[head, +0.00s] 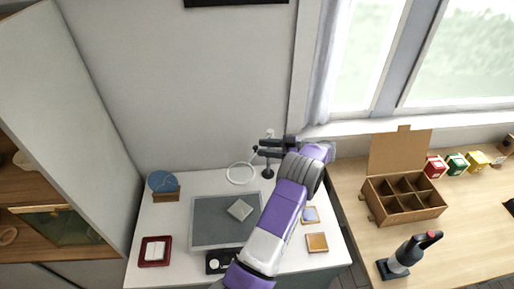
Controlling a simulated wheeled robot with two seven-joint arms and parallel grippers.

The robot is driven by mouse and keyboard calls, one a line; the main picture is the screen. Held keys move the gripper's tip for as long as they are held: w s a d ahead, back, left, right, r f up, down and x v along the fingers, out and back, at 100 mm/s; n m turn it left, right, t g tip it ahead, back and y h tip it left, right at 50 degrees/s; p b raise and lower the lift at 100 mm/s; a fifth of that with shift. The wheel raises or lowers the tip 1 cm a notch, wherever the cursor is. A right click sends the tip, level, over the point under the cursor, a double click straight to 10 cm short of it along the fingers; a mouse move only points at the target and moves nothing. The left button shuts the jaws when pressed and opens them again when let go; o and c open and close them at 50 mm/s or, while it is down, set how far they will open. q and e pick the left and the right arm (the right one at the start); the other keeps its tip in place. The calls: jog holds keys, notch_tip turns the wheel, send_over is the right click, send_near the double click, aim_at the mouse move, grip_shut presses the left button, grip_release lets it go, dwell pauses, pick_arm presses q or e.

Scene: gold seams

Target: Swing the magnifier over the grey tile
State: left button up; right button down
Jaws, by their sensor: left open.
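The magnifier is a white ring (241,173) at the back of the white table, beside a dark upright post (268,170). The grey tile (240,209) lies turned at an angle on a dark grey mat (208,212), nearer than the ring and not under it in this view. My left gripper (260,148) is open, its dark fingers pointing left across the upper part of the post. I cannot tell whether they touch it. My purple and white left arm hides the mat's right side and part of the table. My right gripper is not in view.
On the white table are a blue disc (162,181) in a wooden holder, a red tray (155,251), a black item (221,262) and a tan square (317,242). A divided cardboard box (405,208) and a dark bottle-shaped tool (408,256) stand on the wooden counter at right.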

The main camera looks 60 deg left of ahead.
pick_arm(q)
jog(key=shift+v, duration=1.85)
